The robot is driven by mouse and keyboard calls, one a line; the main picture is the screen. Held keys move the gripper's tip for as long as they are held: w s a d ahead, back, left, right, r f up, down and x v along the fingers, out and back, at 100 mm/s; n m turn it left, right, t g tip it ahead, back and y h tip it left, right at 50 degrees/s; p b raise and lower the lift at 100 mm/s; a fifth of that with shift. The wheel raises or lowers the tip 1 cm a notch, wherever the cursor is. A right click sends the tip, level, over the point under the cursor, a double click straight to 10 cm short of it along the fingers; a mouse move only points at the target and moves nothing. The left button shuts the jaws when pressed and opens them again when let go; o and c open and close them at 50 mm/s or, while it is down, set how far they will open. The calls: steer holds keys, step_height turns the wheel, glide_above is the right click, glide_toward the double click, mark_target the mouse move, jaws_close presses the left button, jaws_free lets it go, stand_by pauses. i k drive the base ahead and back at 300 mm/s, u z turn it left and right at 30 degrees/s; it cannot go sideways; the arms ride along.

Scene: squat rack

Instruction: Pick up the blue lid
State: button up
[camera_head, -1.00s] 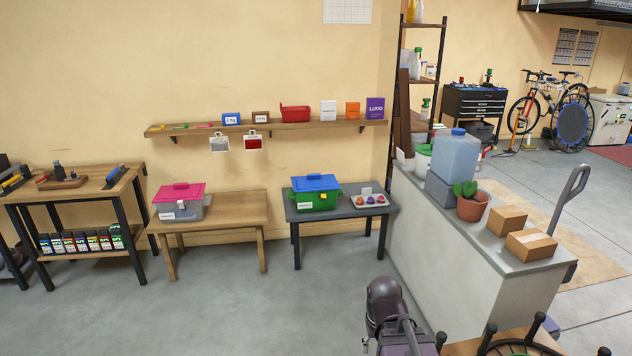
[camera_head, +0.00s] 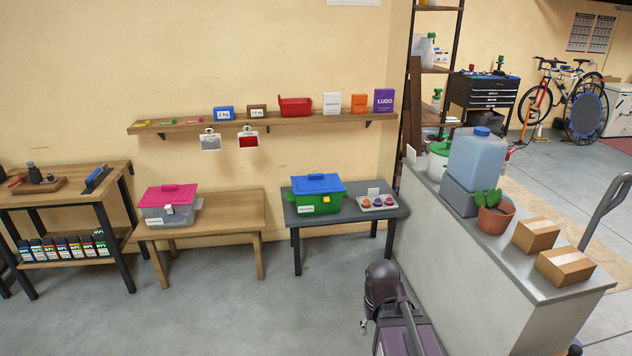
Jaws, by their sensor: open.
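The blue lid (camera_head: 318,184) sits on top of a green box (camera_head: 315,204) in the head view. It has a raised handle in its middle and looks level on the box. The box stands on the left part of a dark grey table (camera_head: 350,214) against the wall, with a yellow-green latch on its side and a white label on its front. A dark part of my arm shows at the bottom, in front of the table and well apart from the lid. I cannot make out my gripper's fingers in this view.
A wooden bench (camera_head: 240,212) left of the table holds a clear box with a pink lid (camera_head: 166,195). A tray of small items (camera_head: 378,203) lies right of the green box. A wall shelf (camera_head: 270,123) hangs above. A counter (camera_head: 465,270) stands right. Floor before the table is open.

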mark_target(313, 183)
steer(key=i, duration=3.3)
steer(key=u, duration=0.25)
